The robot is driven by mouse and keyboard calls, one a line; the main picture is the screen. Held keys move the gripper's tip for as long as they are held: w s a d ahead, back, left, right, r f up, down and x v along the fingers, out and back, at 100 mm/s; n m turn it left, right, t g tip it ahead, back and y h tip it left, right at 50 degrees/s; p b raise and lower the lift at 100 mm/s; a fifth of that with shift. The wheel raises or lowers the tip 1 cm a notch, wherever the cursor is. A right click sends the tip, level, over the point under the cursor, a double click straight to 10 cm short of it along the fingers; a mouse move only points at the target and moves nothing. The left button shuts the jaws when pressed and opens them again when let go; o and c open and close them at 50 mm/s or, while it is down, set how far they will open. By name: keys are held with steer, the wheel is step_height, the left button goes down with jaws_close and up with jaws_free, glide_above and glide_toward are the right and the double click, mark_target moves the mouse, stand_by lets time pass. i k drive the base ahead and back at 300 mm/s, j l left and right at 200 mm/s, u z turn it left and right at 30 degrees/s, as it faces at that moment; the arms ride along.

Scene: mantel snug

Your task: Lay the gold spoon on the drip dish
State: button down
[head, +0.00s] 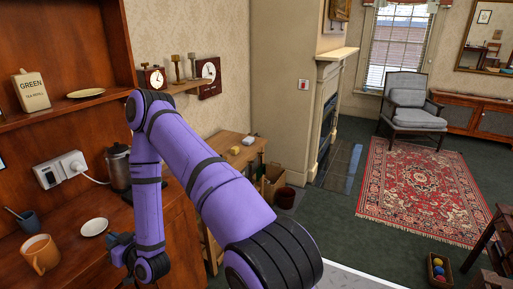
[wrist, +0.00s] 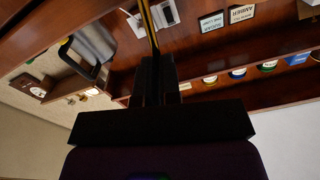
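A small white dish (head: 94,227) lies on the wooden counter, right of the orange mug; it looks like the drip dish. My gripper (head: 121,248) is low over the counter, right of this dish and apart from it. In the wrist view my gripper (wrist: 155,62) has its dark fingers close together around a thin gold strip, which looks like the handle of the gold spoon (wrist: 150,25). The spoon's far end runs out of the wrist view. I cannot make out the spoon in the head view.
An orange mug (head: 40,254), a dark blue cup with a utensil (head: 29,221) and a coffee press (head: 119,168) stand on the counter. A wall socket with a plug (head: 62,169) is behind.

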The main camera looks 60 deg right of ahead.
mark_target(95, 229)
steer(key=i+l+z, duration=0.1)
steer(key=z, duration=1.4)
steer(key=l+z, duration=0.1)
steer(key=z, duration=0.4)
steer(key=i+z, duration=0.15)
steer(key=z, duration=0.35)
steer(key=i+z, duration=0.1)
steer(key=z, duration=0.4)
steer(key=i+z, duration=0.1)
steer(key=z, duration=0.4)
steer(key=i+z, duration=0.15)
steer(key=z, duration=0.85)
steer(key=i+j+z, duration=0.1)
steer(key=z, duration=0.4)
steer(key=j, duration=0.1)
